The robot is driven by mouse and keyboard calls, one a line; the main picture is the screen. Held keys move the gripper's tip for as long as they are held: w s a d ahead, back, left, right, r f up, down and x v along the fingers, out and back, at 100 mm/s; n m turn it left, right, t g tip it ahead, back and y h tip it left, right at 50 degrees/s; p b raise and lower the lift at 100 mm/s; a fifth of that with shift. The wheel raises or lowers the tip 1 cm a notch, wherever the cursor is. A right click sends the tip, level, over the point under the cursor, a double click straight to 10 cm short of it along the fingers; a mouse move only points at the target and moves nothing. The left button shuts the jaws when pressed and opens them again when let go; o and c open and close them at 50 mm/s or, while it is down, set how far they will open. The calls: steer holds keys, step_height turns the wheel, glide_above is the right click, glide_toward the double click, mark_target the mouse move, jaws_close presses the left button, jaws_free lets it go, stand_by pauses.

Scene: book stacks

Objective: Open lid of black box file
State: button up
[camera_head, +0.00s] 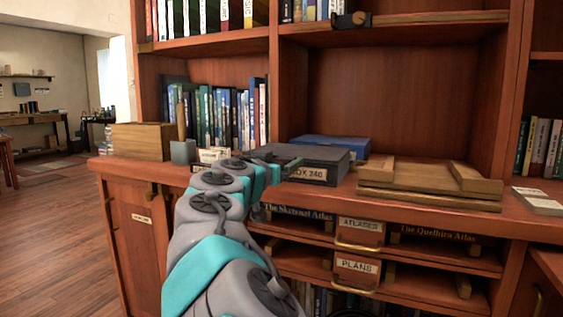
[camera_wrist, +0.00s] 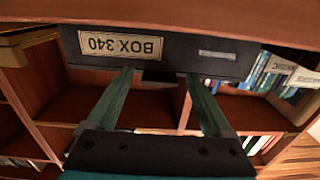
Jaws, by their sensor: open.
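The black box file (camera_head: 318,157) lies flat on the wooden counter of the bookcase, its lid down. Its front edge carries a pale label ending in "340". In the wrist view, the box file (camera_wrist: 190,48) fills the top, with the label "BOX 340" upside down and a small metal plate beside it. My gripper (camera_wrist: 156,76) is open and empty. Its two green fingers point at the front edge of the box file, very close to it; I cannot tell if they touch. In the head view, my gripper (camera_head: 283,163) is small, at the box's left front corner.
A blue box (camera_head: 335,143) lies behind the black box file. Labelled drawers (camera_head: 358,231) sit below the counter.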

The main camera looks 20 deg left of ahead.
steer(key=shift+c, duration=0.3)
jaws_close()
stand_by(0.5)
